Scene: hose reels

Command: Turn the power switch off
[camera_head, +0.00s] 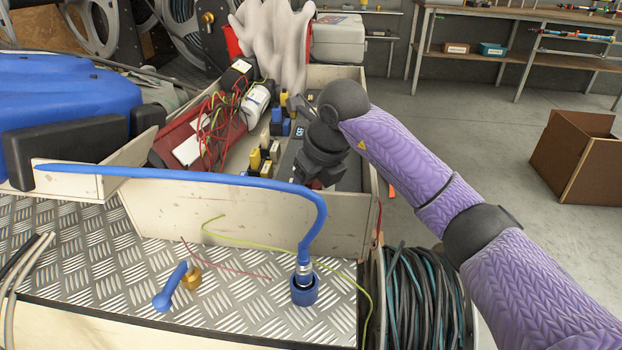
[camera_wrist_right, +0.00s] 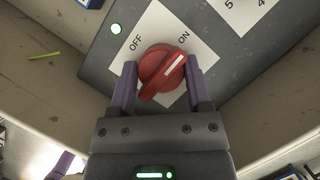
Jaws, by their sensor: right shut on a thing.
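The red rotary power switch (camera_wrist_right: 160,72) sits on a white label on a grey panel in the right wrist view. The label reads OFF at left and ON at right, and the knob's white line points toward ON. My right gripper (camera_wrist_right: 160,88) has its purple fingers on either side of the knob, shut on it. Part of the grey panel (camera_head: 293,152) shows beside the wrist. My left gripper is not in view.
Red wires and a red pouch (camera_head: 205,130) lie left in the box. A wooden box wall (camera_head: 330,222) stands in front, with a blue hose (camera_head: 220,181) over it. A hose coil (camera_head: 425,300) is below right.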

